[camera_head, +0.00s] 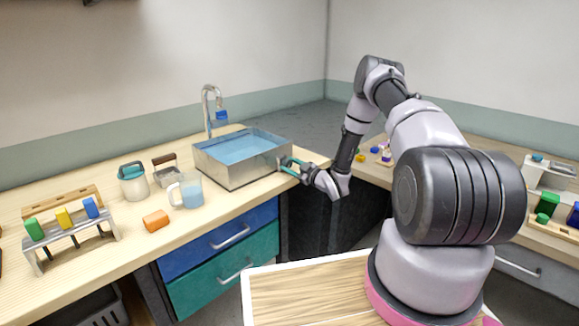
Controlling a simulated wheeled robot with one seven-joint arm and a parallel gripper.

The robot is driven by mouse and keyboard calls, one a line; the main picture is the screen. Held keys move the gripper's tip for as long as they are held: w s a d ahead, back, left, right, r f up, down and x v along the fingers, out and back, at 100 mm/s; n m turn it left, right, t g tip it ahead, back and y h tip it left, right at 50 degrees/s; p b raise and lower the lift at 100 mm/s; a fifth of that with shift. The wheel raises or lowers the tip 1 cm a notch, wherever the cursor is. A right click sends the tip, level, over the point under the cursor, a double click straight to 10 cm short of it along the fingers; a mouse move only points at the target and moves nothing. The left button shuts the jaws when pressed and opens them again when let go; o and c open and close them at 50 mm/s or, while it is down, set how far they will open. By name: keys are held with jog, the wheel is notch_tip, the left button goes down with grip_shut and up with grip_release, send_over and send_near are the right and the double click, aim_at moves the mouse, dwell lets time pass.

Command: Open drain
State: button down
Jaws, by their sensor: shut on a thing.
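A steel sink basin (232,168) stands on the wooden counter, filled with blue water (243,147). A tap (210,108) with a blue part rises behind it. My gripper (290,167) is at the basin's right side, shut on a small teal handle (285,160) by the basin's right corner. The handle looks like the drain's lever, but its joint with the basin is too small to make out. No outflow of water shows.
A measuring jug (190,192), a teal-lidded jar (133,182), an orange block (156,221) and a rack (73,232) with coloured blocks stand left of the basin. Blue and teal drawers (222,277) are below. Another counter (480,160) with small items is at the right.

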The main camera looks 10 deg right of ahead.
jog(key=n, duration=0.5)
jog(key=shift+n, duration=2.4)
jog(key=shift+f, duration=0.1)
jog(key=shift+c, duration=1.6)
grip_release()
